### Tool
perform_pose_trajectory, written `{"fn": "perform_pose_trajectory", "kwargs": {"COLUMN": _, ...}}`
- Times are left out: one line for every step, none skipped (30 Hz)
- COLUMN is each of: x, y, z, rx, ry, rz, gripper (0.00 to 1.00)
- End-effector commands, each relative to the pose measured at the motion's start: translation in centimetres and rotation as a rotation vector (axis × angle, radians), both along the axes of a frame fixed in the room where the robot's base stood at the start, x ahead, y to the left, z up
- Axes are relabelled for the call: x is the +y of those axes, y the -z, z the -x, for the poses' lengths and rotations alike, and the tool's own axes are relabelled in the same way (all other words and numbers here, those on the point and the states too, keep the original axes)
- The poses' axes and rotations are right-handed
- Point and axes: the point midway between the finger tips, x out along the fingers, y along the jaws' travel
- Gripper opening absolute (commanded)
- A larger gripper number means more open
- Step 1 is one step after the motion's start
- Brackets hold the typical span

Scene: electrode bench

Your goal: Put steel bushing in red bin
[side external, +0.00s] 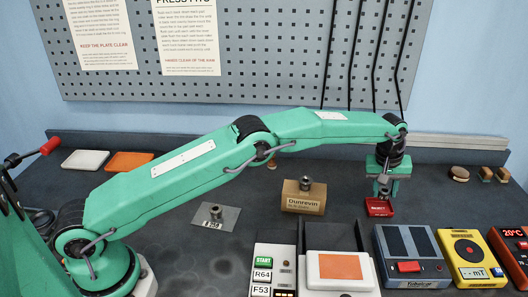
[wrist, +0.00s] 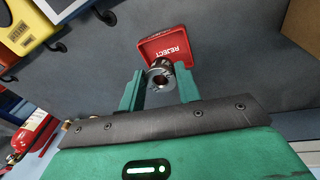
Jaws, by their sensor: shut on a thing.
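My gripper (side external: 383,187) points down at the right of the bench, shut on the steel bushing (side external: 383,180). In the wrist view the bushing (wrist: 161,75) is a shiny metal ring between the two green fingers of my gripper (wrist: 160,88). The red bin (side external: 379,208) is a small open tray directly below my gripper in the side view. In the wrist view the red bin (wrist: 168,46), lettered REJECT, lies just beyond the bushing, which overlaps its edge. The bushing appears above the bin, not resting in it.
A wooden block (side external: 303,200) with a metal piece on top stands left of the bin. A metal plate (side external: 214,217) carries another metal piece. Several instruments, including a blue-grey one (side external: 410,262) and a yellow one (side external: 468,258), line the front right. Bare bench lies between.

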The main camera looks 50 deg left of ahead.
Motion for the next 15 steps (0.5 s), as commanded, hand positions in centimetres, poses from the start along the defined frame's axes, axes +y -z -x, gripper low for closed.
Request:
{"fn": "perform_pose_trajectory", "kwargs": {"x": 0.1, "y": 0.2, "z": -0.2, "rx": 0.001, "ry": 0.0, "rz": -0.001, "gripper": 0.09}}
{"fn": "perform_pose_trajectory", "kwargs": {"x": 0.2, "y": 0.2, "z": -0.2, "rx": -0.001, "ry": 0.0, "rz": -0.001, "gripper": 0.09}}
{"fn": "perform_pose_trajectory", "kwargs": {"x": 0.2, "y": 0.2, "z": -0.3, "rx": -0.001, "ry": 0.0, "rz": -0.001, "gripper": 0.09}}
{"fn": "perform_pose_trajectory", "kwargs": {"x": 0.3, "y": 0.2, "z": -0.3, "rx": -0.001, "ry": 0.0, "rz": -0.001, "gripper": 0.09}}
{"fn": "perform_pose_trajectory", "kwargs": {"x": 0.3, "y": 0.2, "z": -0.3, "rx": -0.001, "ry": 0.0, "rz": -0.001, "gripper": 0.09}}
{"fn": "perform_pose_trajectory", "kwargs": {"x": 0.3, "y": 0.2, "z": -0.3, "rx": -0.001, "ry": 0.0, "rz": -0.001, "gripper": 0.09}}
{"fn": "perform_pose_trajectory", "kwargs": {"x": 0.3, "y": 0.2, "z": -0.3, "rx": -0.001, "ry": 0.0, "rz": -0.001, "gripper": 0.09}}
{"fn": "perform_pose_trajectory", "kwargs": {"x": 0.3, "y": 0.2, "z": -0.3, "rx": -0.001, "ry": 0.0, "rz": -0.001, "gripper": 0.09}}
{"fn": "perform_pose_trajectory", "kwargs": {"x": 0.3, "y": 0.3, "z": -0.3, "rx": -0.001, "ry": 0.0, "rz": -0.001, "gripper": 0.09}}
{"fn": "perform_pose_trajectory", "kwargs": {"x": 0.3, "y": 0.4, "z": -0.3, "rx": 0.0, "ry": 0.0, "rz": -0.001, "gripper": 0.09}}
{"fn": "perform_pose_trajectory", "kwargs": {"x": 0.3, "y": 0.5, "z": -0.3, "rx": 0.0, "ry": 0.0, "rz": -0.001, "gripper": 0.09}}
{"fn": "perform_pose_trajectory", "kwargs": {"x": 0.3, "y": 0.8, "z": -0.3, "rx": 0.001, "ry": 0.0, "rz": -0.001, "gripper": 0.09}}
{"fn": "perform_pose_trajectory", "kwargs": {"x": 0.3, "y": 1.0, "z": -0.3, "rx": 0.001, "ry": 0.0, "rz": -0.001, "gripper": 0.09}}
{"fn": "perform_pose_trajectory", "kwargs": {"x": 0.3, "y": 1.3, "z": -0.3, "rx": 0.001, "ry": 0.0, "rz": -0.001, "gripper": 0.09}}
{"fn": "perform_pose_trajectory", "kwargs": {"x": 0.3, "y": 1.8, "z": -0.3, "rx": 0.002, "ry": 0.0, "rz": -0.001, "gripper": 0.09}}
